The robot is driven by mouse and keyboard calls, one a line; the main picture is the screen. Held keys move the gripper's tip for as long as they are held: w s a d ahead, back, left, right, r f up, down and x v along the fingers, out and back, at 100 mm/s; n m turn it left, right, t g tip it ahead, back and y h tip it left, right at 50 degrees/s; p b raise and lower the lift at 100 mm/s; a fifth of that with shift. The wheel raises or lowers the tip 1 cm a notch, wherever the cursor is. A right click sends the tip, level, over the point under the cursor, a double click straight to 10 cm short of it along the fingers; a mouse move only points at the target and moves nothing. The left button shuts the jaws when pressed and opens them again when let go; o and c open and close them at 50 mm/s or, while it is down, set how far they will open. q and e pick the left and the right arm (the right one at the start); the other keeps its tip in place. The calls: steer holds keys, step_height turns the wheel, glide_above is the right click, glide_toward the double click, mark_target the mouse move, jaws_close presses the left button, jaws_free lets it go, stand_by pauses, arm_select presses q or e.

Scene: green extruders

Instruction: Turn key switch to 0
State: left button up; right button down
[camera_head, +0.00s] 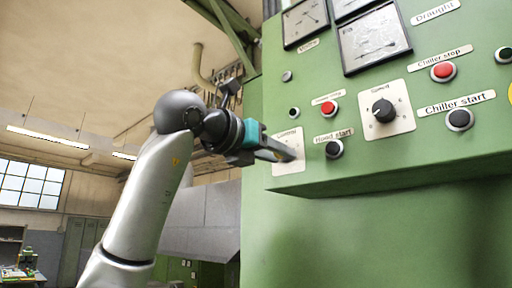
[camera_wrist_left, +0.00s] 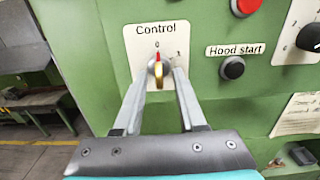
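The key switch (camera_wrist_left: 158,70) sits on a white plate labelled "Control" (camera_wrist_left: 143,41) with marks 0 and 1. Its red mark points up, about at the 0. My left gripper (camera_wrist_left: 162,77) reaches up to the plate, with one finger on each side of the switch. The fingers stand apart, with small gaps beside the key; contact is not clear. In the head view my left gripper (camera_head: 288,155) is at the Control plate (camera_head: 290,137) and hides most of the switch. My right gripper is not in view.
The green panel (camera_head: 380,215) has a lower ledge just under the plate. A black Hood start button (camera_wrist_left: 232,68) is close on the right. A red button (camera_head: 329,108), a black rotary knob (camera_head: 383,110) and gauges (camera_head: 375,40) are further along.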

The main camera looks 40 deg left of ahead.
arm_select(q)
steer(key=s+a+b, duration=0.1)
steer(key=s+b, duration=0.1)
steer(key=s, duration=1.2)
steer(key=shift+s+b, duration=0.3)
steer(key=shift+s, duration=0.05)
steer(key=shift+a, duration=0.1)
